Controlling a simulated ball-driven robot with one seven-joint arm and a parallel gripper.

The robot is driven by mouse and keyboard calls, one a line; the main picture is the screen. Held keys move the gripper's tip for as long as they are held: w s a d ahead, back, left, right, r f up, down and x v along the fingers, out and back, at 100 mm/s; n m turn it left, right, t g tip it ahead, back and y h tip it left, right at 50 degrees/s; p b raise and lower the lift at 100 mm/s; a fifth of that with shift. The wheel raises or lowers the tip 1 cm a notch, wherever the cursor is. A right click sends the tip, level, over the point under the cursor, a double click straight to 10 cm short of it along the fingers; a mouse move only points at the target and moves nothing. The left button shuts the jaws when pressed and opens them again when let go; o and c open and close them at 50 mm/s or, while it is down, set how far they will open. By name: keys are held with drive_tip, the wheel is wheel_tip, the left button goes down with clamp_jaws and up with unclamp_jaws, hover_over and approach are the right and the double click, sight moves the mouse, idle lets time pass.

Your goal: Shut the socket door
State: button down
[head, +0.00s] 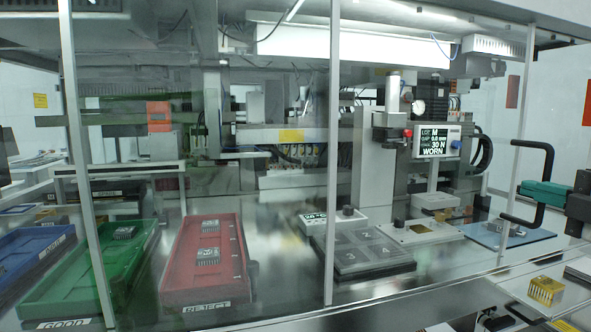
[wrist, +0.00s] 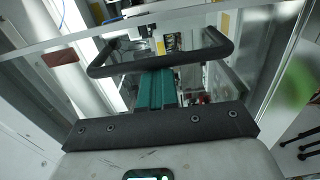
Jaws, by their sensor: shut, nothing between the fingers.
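A clear door panel in a thin metal frame, which I take for the socket door, has its upright edge (head: 513,130) at the right of the head view. A black U-shaped handle (head: 549,160) stands out from this edge. The handle (wrist: 118,69) spans the wrist view. My gripper (head: 528,188) is shut and empty, its teal fingers reaching inside the handle's loop. In the wrist view the fingers (wrist: 158,75) pass by the handle's long bar. I cannot tell whether they touch it. How far the door stands open is unclear through the clear panes.
Behind the panes stand a red tray (head: 243,255), a green tray (head: 75,280) and a blue tray (head: 30,248). A grey numbered plate (head: 372,268) and a small display reading WORN (head: 436,141) are farther right.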

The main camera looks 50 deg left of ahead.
drive_tip(key=w, duration=0.1)
drive_tip(key=w+d+p, duration=0.1)
drive_tip(key=w, duration=0.1)
drive_tip(key=w+d+p, duration=0.1)
drive_tip(key=w, duration=0.1)
drive_tip(key=shift+w+d, duration=0.15)
drive_tip(key=shift+w, duration=0.1)
